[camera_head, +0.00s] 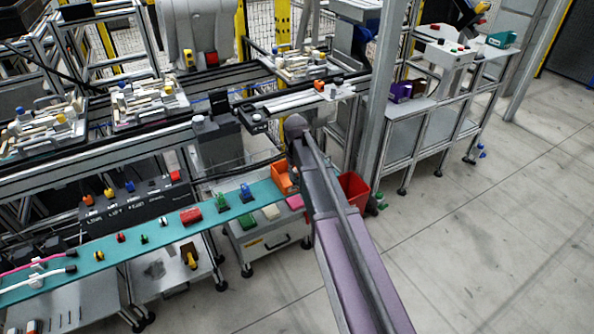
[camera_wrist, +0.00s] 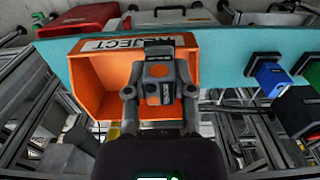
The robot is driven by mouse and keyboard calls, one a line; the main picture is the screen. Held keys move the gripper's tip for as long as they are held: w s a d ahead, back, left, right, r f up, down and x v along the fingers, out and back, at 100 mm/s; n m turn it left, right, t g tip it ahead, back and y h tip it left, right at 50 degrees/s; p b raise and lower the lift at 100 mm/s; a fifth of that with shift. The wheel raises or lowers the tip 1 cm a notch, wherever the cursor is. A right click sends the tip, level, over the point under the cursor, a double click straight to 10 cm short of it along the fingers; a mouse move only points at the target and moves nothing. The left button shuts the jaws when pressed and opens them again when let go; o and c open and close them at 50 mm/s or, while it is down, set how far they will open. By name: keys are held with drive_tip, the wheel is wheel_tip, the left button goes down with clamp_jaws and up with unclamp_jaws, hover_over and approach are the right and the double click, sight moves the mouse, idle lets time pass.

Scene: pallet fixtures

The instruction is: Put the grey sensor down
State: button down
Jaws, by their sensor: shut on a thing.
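My gripper (camera_wrist: 158,118) is in the lower middle of the wrist view, its fingers closed around a small dark grey block, the grey sensor (camera_wrist: 158,72). The sensor is held in front of the opening of an orange bin (camera_wrist: 88,70) with a label reading "REJECT", partly covered. I cannot tell from this view whether the sensor is inside the bin or just before it. In the head view the orange bin (camera_head: 281,177) is at the right end of the teal shelf, and my arm hides the gripper and sensor.
The teal shelf (camera_head: 150,232) carries several coloured parts. A blue block (camera_wrist: 270,78) and a green block (camera_wrist: 300,110) are right of the orange bin in the wrist view. A red bin (camera_head: 354,188) stands beside my arm. Open floor lies to the right.

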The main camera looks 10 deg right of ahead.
drive_tip(key=w, duration=0.2)
drive_tip(key=w+d, duration=0.1)
drive_tip(key=w, duration=0.4)
drive_tip(key=shift+d+f, duration=0.25)
drive_tip(key=shift+f, duration=0.1)
drive_tip(key=shift+s, duration=0.1)
drive_tip(key=shift+f+b, duration=0.1)
drive_tip(key=shift+b, duration=0.25)
drive_tip(key=shift+f+b, duration=1.65)
drive_tip(key=shift+b, duration=0.05)
drive_tip(key=shift+f, duration=0.1)
drive_tip(key=shift+c, duration=2.3)
unclamp_jaws()
wheel_tip(320, 180, up, 12)
drive_tip(key=p, duration=1.2)
